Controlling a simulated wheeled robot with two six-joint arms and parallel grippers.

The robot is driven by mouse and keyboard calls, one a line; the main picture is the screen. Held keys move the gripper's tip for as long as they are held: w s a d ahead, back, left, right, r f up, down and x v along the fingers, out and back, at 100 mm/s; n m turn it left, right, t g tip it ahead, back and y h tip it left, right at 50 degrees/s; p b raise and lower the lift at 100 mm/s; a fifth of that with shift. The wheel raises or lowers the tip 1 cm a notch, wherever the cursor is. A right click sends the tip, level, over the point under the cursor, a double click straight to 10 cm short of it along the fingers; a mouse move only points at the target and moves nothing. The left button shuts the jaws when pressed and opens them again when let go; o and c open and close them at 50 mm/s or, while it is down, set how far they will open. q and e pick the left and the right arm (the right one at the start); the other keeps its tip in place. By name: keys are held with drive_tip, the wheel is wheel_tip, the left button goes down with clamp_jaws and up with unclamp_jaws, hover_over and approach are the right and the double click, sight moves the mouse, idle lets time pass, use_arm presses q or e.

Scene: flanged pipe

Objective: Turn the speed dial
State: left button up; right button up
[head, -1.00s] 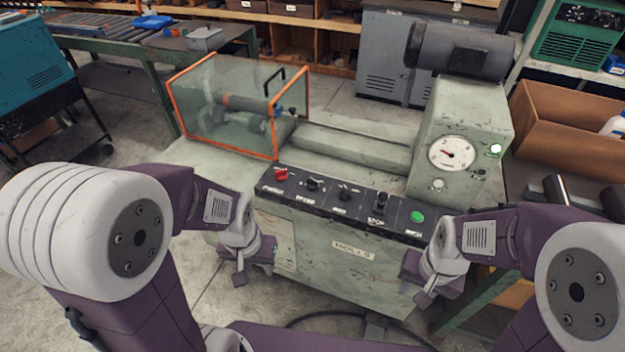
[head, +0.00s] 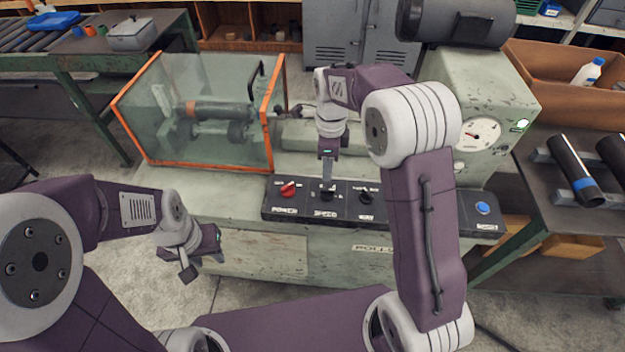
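The speed dial (head: 327,196) is a small black knob on the black control panel (head: 405,213) of the pale green machine, above the label SPEED. My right gripper (head: 328,184) points down at it from above, its fingertips at or just over the knob. Only a narrow side of the fingers shows, so I cannot tell whether they grip the knob or touch it. My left gripper (head: 203,264) hangs empty with its fingers apart, low at the left in front of the machine.
A red power knob (head: 288,189) is left of the dial and another black knob (head: 366,197) right of it. My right arm hides part of the panel; a blue button (head: 483,208) shows at its right end. An orange-framed guard (head: 200,105) and a gauge (head: 476,134) are behind.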

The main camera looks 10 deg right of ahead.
sight(328, 189)
drive_tip(key=shift+s+d+f, duration=0.3)
drive_tip(key=shift+s+d, duration=0.15)
drive_tip(key=shift+s, duration=0.05)
drive_tip(key=f, duration=0.5)
drive_tip(key=f+b, duration=0.1)
drive_tip(key=f, duration=0.2)
drive_tip(key=shift+w+a, duration=0.2)
drive_tip(key=shift+w, duration=0.05)
drive_tip(key=shift+w+a+f, duration=0.1)
drive_tip(key=shift+a+f, duration=0.05)
clamp_jaws()
